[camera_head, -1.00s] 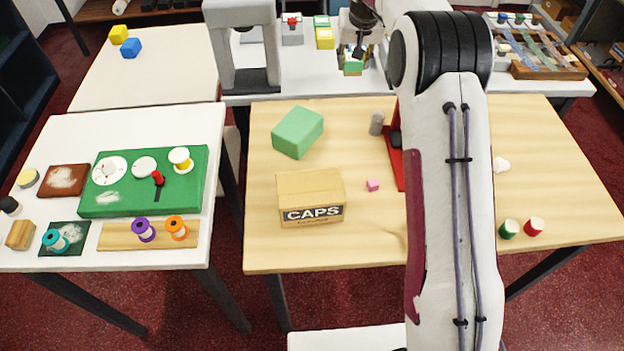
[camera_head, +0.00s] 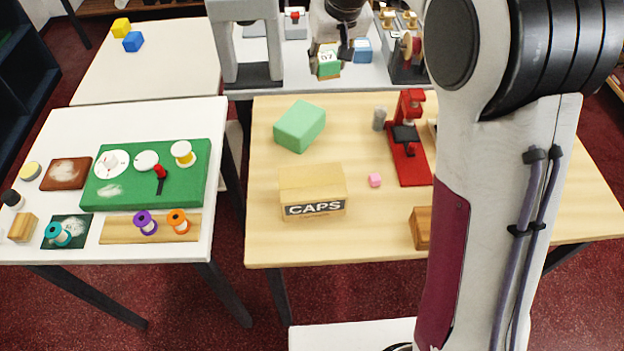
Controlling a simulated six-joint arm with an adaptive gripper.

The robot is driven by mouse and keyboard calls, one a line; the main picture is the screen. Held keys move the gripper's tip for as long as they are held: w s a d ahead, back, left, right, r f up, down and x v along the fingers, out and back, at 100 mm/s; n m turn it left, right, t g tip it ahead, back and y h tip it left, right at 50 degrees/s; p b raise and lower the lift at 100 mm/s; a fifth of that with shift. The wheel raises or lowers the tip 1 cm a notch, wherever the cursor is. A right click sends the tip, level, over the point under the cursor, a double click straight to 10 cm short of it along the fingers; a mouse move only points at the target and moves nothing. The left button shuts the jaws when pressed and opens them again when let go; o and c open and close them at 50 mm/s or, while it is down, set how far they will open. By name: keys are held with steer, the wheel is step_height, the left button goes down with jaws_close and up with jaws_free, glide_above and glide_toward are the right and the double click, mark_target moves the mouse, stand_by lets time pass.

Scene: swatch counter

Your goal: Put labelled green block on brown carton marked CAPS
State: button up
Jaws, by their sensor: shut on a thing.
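The brown carton marked CAPS (camera_head: 313,191) stands on the wooden table, its label facing me. The labelled green block (camera_head: 328,68), with a white label on top, is held in my gripper (camera_head: 328,58) near the table's far edge. My gripper is shut on it, pointing down. The block is behind and slightly right of the carton; its exact height cannot be told. A larger plain green block (camera_head: 299,127) sits on the table behind the carton.
A brown wooden block (camera_head: 421,228) is partly hidden by my arm. The carton's top is bare.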

steer(key=s+a+f+n+y, duration=0.1)
steer(key=s+a+n, duration=0.2)
steer(key=s, duration=0.8)
steer(key=n+g+y, duration=0.1)
steer(key=n, duration=0.3)
glide_above(310, 180)
steer(key=s+d, duration=0.1)
steer(key=shift+s+d+f, duration=0.1)
steer(key=shift+f, duration=2.1)
steer(key=shift+f, duration=0.1)
steer(key=shift+f, duration=3.05)
steer(key=shift+f, duration=1.9)
steer(key=shift+f, duration=0.15)
